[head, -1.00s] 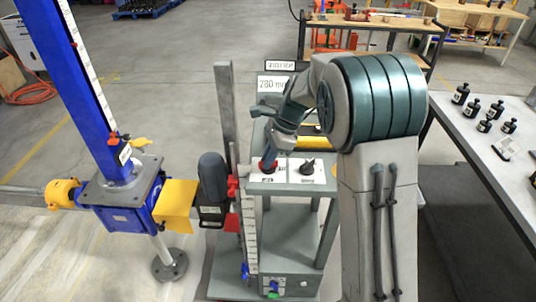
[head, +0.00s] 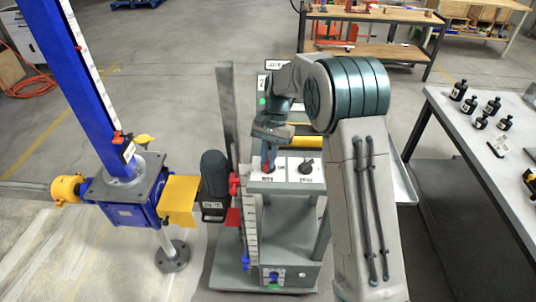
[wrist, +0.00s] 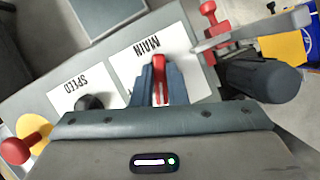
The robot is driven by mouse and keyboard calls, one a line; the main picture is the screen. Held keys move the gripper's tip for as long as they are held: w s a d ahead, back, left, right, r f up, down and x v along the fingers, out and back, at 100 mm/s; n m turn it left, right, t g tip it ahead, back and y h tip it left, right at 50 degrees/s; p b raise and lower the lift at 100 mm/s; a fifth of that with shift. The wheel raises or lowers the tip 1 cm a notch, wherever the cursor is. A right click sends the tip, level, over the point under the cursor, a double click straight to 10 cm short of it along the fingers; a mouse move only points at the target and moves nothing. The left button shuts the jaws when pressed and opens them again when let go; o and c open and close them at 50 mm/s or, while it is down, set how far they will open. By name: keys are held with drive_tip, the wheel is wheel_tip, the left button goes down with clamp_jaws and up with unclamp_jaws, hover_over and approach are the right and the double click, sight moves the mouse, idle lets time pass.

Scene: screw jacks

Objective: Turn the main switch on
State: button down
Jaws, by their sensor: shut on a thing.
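The main switch is a red handle on a white plate marked MAIN. In the wrist view its red handle (wrist: 159,68) sits between the two blue-grey fingers of my gripper (wrist: 160,84), which are shut on it. In the head view my gripper (head: 268,158) points down onto the left part of the small control panel, and the fingers mostly hide the switch. My wrist covers most of the display there.
A black SPEED knob (head: 306,166) is right of the main switch. A red knob on a yellow base (wrist: 35,140) shows in the wrist view. A blue screw jack (head: 122,190) with a dark motor (head: 214,172) stands left. A bench with black bottles (head: 470,120) is right.

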drive_tip(key=n+h, duration=0.1)
drive_tip(key=n, duration=0.3)
drive_tip(key=shift+h+p, duration=0.3)
idle(0.3)
drive_tip(key=c, duration=1.4)
unclamp_jaws()
drive_tip(key=shift+c, duration=0.2)
drive_tip(key=b+v, duration=0.1)
drive_tip(key=v, duration=1.2)
drive_tip(key=shift+w+r, duration=0.3)
drive_tip(key=shift+r, duration=0.05)
drive_tip(key=shift+a, duration=0.1)
